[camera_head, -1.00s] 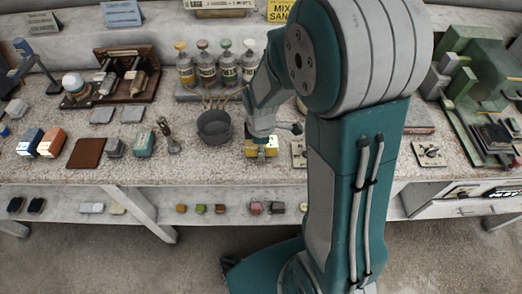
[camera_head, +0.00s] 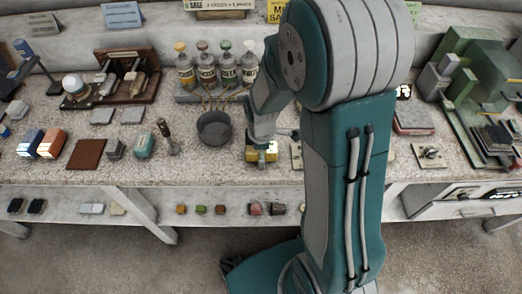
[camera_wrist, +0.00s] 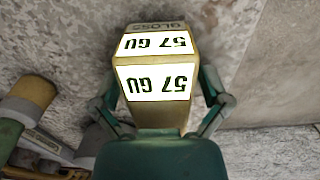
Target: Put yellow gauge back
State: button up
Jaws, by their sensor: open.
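The yellow gauge (camera_head: 262,156) is a small boxy block on the front part of the bench, right of a dark grey pot. In the wrist view the gauge (camera_wrist: 158,112) fills the middle, with two white faces marked "57 GU" and a darker end reading "GLOSS". My gripper (camera_head: 262,142) is right over it. In the wrist view my gripper (camera_wrist: 161,100) has its teal fingers on either side of the gauge, open. I cannot tell whether they touch it. The gauge's lower end is hidden by my gripper.
The dark pot (camera_head: 214,128) stands close on the left, with yellow-capped and other bottles (camera_head: 186,70) behind. A metal plate with a fitting (camera_head: 430,155) lies to the right. A lower shelf (camera_head: 235,225) with small blocks runs below the bench's front edge.

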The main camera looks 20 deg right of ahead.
notch_tip(320, 180, up, 12)
jog(key=shift+s+r, duration=0.1)
jog(key=shift+r, duration=0.1)
jog(key=s+r+m+t, duration=0.5)
jog(key=s+r+m, duration=0.7)
jog(key=s+m, duration=0.2)
jog(key=shift+t, duration=0.3)
jog(key=shift+r, duration=0.1)
